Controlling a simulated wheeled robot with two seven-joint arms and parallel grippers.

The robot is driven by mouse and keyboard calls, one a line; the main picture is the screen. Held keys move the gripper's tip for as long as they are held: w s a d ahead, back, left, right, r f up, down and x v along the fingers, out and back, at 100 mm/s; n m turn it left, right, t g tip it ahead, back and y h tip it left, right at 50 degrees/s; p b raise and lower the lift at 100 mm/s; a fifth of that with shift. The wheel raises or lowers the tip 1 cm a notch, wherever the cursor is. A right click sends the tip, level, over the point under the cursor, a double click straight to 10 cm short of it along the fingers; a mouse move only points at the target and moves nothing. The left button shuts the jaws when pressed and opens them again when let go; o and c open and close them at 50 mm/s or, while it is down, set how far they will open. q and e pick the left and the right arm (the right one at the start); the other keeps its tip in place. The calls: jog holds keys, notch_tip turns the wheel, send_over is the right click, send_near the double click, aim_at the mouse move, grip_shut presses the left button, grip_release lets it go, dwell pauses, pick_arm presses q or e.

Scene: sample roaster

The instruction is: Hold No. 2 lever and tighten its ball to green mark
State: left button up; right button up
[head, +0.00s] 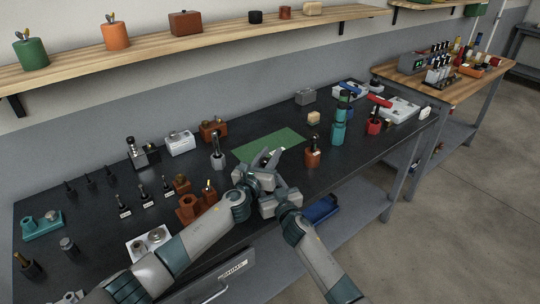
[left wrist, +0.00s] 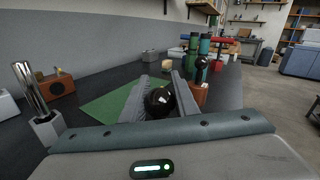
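My left gripper (head: 266,156) is over the front middle of the dark bench, its fingers apart. In the left wrist view a shiny black ball (left wrist: 158,103) sits between its fingers (left wrist: 161,92). It overlaps the left finger's inner edge; I cannot tell whether both fingers touch it. In the head view the ball is hidden. My right gripper (head: 278,202) is just below the left one, close to the bench's front edge; its fingertips are hidden. Several small levers with white tags (head: 144,193) stand at the left; their numbers are too small to read. I see no green mark on a lever.
A green mat (head: 270,144) lies behind the grippers. A brown block with a dark post (head: 313,156) stands close on the right, also in the left wrist view (left wrist: 198,94). Brown fixtures (head: 188,207) and a grey holder (head: 218,161) stand left. Teal canisters (head: 338,132) stand farther right.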

pick_arm(q)
jog(key=shift+d+m+g+h, duration=0.1)
jog(key=shift+m+g+h, duration=0.2)
jog(key=shift+h, duration=0.3)
jog(key=shift+s+d+m+g+h, duration=0.15)
jog(key=shift+m+g+h, duration=0.45)
jog(key=shift+h, duration=0.2)
jog(key=shift+s+d+m+g+h, duration=0.1)
jog(key=shift+d+m+g+h, duration=0.1)
jog(key=shift+m+g+h, duration=0.5)
jog(key=shift+s+d+m+g+h, duration=0.15)
jog(key=shift+m+g+h, duration=0.35)
jog(key=shift+h, duration=0.4)
jog(key=o, duration=1.1)
jog(key=shift+c, duration=0.2)
jog(key=shift+r, duration=0.15)
notch_tip(320, 180, up, 10)
jog(key=shift+f, duration=0.2)
